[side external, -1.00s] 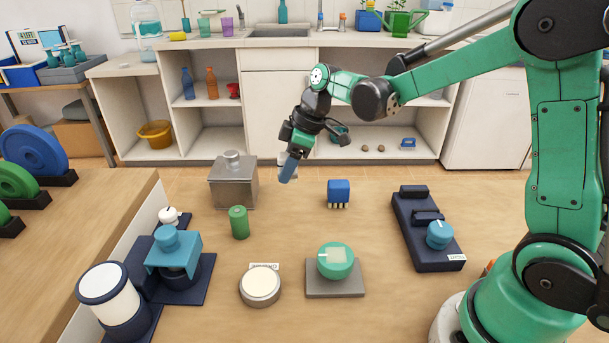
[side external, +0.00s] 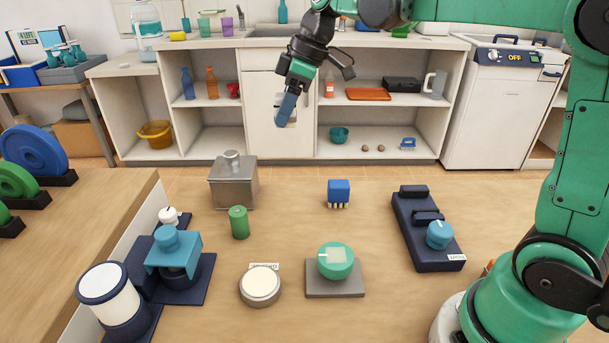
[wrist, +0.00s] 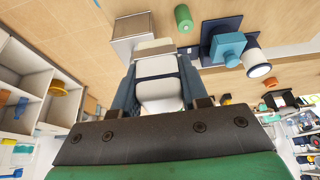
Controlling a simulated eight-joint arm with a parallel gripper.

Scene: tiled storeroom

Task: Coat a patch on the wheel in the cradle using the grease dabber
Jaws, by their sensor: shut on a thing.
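My gripper (side external: 285,112) is high above the back of the bench, its blue fingers pointing down. It is shut on a pale grey-white piece, seemingly the grease dabber (wrist: 157,66), which shows between the fingers in the wrist view. In the side view it is mostly hidden behind a finger. A teal round wheel (side external: 328,269) with a paler square patch on top sits on a grey cradle plate (side external: 336,292) at the front middle. A round tin with a cream top (side external: 260,284), seemingly the grease, stands left of it with a label behind. The gripper is apart from both.
A grey metal box (side external: 232,188), a green cylinder (side external: 239,223) and a blue pronged block (side external: 339,192) stand farther back. A dark holder with a blue knob (side external: 440,234) is at right. A teal-topped press (side external: 174,250) and white drum (side external: 109,293) are at left.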

